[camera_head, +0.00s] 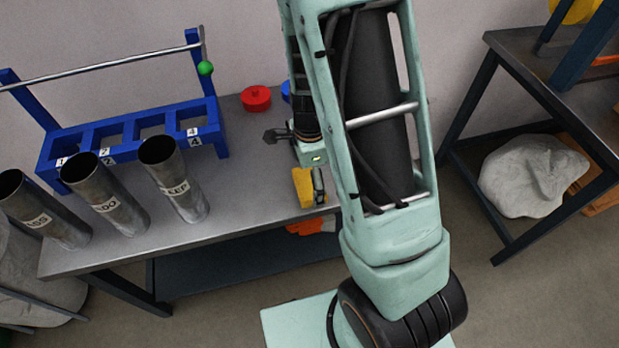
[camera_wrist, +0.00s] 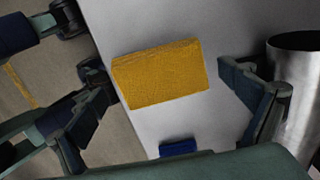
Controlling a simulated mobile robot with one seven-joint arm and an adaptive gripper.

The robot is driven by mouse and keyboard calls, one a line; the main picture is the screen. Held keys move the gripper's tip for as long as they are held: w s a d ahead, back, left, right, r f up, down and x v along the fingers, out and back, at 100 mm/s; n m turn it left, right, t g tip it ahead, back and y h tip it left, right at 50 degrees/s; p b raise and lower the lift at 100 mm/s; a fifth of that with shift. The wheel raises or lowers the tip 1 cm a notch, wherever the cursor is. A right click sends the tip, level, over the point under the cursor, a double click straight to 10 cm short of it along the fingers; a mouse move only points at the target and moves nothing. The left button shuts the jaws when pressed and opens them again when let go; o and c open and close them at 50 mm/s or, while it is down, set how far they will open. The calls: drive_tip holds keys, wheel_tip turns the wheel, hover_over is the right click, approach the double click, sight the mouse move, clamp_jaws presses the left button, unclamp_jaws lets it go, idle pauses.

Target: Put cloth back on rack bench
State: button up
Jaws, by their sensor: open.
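A yellow cloth (camera_wrist: 160,75), a folded-looking block, lies on the grey top near its edge in the wrist view. In the head view the cloth (camera_head: 302,188) shows at the front right of the rack bench (camera_head: 240,180), partly hidden by my gripper. My gripper (camera_head: 293,162) is open above the bench, beside the cloth. In the wrist view its fingers spread to either side of the cloth with gaps; nothing is held. A blue rack (camera_head: 125,130) stands at the bench's back left.
Three metal tubes (camera_head: 175,180) stand in front of the rack. A red cap (camera_head: 256,97) lies at the back. A small blue thing (camera_wrist: 178,147) and a metal cylinder (camera_wrist: 297,85) are near the cloth. Another table (camera_head: 515,65) stands at right.

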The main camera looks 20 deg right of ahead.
sight(310, 182)
wheel_tip(310, 182, up, 12)
drive_tip(key=p, duration=0.3)
drive_tip(key=shift+r, duration=0.15)
idle(0.4)
